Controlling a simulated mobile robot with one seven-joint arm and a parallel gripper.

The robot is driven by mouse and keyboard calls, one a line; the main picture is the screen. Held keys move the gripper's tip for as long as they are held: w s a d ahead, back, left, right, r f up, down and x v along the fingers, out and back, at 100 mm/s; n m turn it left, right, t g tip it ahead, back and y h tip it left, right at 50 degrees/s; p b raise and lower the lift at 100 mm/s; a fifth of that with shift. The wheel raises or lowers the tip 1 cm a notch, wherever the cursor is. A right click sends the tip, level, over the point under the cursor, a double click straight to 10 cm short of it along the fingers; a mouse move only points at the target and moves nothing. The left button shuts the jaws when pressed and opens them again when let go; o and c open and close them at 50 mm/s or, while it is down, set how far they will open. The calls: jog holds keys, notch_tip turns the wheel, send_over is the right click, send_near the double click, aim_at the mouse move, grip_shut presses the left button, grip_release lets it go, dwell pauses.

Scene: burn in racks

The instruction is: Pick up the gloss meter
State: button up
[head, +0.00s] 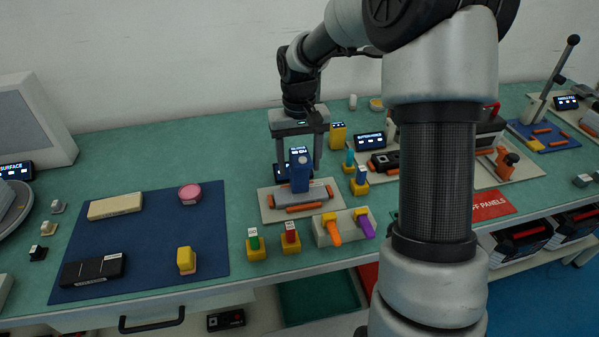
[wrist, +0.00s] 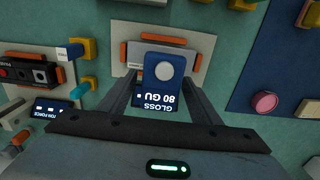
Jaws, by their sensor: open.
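The gloss meter (head: 300,173) is a small blue upright box standing on a light fixture plate with orange blocks. In the wrist view the gloss meter (wrist: 163,72) has a pale round button on top and a dark display reading "GLOSS 80 GU". My gripper (head: 298,160) points down over it, with its fingers apart. In the wrist view my gripper (wrist: 163,88) has one finger on each side of the meter's display end. I see gaps beside the meter and cannot tell any contact. The meter's lower part is partly hidden.
The fixture plate (head: 267,208) lies under the meter. Yellow-based tools (head: 257,250) and a grey tray (head: 320,237) stand in front. A blue mat (head: 150,232) with several items lies left. A button-force device (head: 370,141) is close on the right.

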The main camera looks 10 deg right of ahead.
aim_at(299, 178)
notch_tip(299, 178, down, 5)
jog(key=shift+s+f+b, duration=0.15)
jog(key=shift+b, duration=0.55)
jog(key=c, duration=1.4)
